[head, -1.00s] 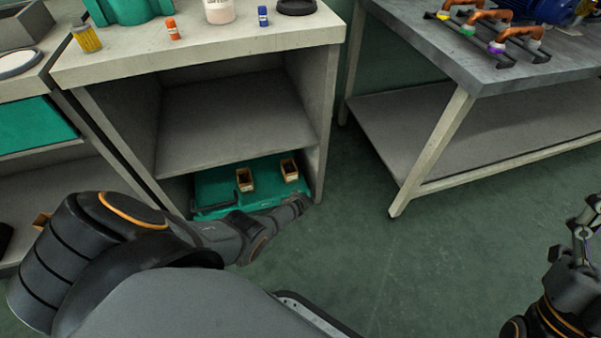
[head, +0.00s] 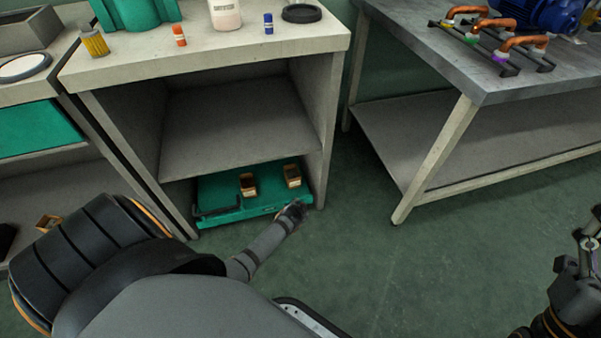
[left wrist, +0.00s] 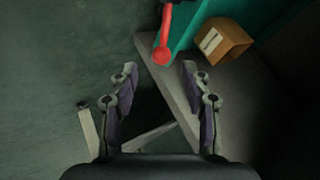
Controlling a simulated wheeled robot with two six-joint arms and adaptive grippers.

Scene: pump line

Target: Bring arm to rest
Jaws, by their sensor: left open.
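My left arm reaches from the lower left of the head view toward the bottom of the cabinet, and its dark end (head: 294,212) is near the right front corner of the green tray (head: 235,214). In the left wrist view my left gripper (left wrist: 155,75) is open, with nothing between its fingers. A red-ended part (left wrist: 163,55) shows just beyond the fingertips, and a small brown box (left wrist: 225,42) lies to the right. My right arm shows at the right edge of the head view, with part of the right gripper (head: 590,240); its fingertips are hard to make out.
The cabinet (head: 200,62) holds small items on its top. Two small brown boxes (head: 248,184) sit on the green tray. A metal table (head: 480,75) with pipe parts stands at the right. The green floor (head: 400,270) between is clear.

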